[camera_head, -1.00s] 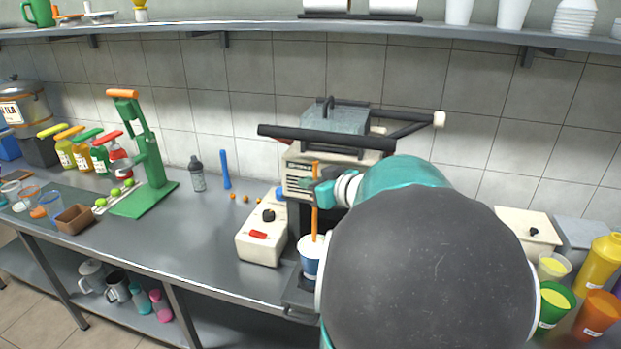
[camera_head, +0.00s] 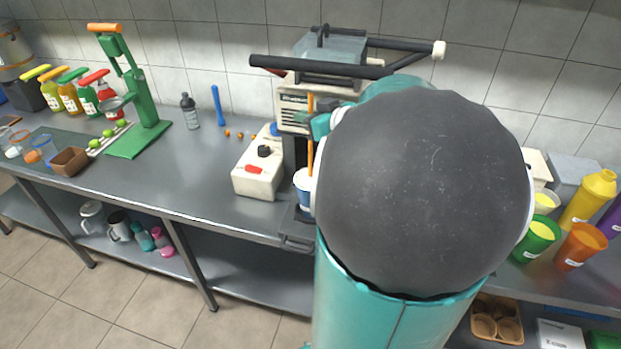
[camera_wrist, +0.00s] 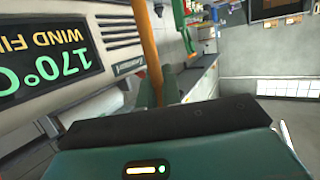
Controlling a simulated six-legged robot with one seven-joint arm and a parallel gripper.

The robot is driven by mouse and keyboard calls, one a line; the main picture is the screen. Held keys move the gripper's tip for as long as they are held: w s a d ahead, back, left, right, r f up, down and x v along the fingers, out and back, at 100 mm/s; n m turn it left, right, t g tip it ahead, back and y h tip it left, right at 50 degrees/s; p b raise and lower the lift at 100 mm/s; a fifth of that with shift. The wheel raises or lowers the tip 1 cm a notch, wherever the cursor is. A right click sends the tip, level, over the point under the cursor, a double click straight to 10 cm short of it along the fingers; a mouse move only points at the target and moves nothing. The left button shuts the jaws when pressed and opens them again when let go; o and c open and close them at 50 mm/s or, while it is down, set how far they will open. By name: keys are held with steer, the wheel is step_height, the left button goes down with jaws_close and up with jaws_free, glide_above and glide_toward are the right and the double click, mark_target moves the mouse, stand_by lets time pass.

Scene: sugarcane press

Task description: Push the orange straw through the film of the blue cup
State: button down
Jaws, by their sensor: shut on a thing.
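My gripper (camera_head: 320,122) is shut on the orange straw (camera_head: 310,156) and holds it roughly upright. The straw also shows in the wrist view (camera_wrist: 149,45), between the finger pads (camera_wrist: 157,93). The blue cup (camera_head: 302,192) has a pale top and stands at the front of the sealing machine, below my gripper. The straw's lower end meets the cup's top in the head view. I cannot tell whether it rests on the film or passes through it. My arm hides the cup's right side, and the cup is not visible in the wrist view.
The sealing machine (camera_head: 292,105) with its long black handle (camera_head: 315,67) stands close behind my gripper. A white control box (camera_head: 258,172) is left of the cup. Yellow, green and orange cups stand at the right. The counter (camera_head: 190,175) farther left has free room.

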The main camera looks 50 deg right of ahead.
steer(key=shift+f, duration=6.15)
steer(key=c, duration=1.5)
jaws_free()
steer(key=shift+r, duration=0.15)
step_height(320, 180, up, 7)
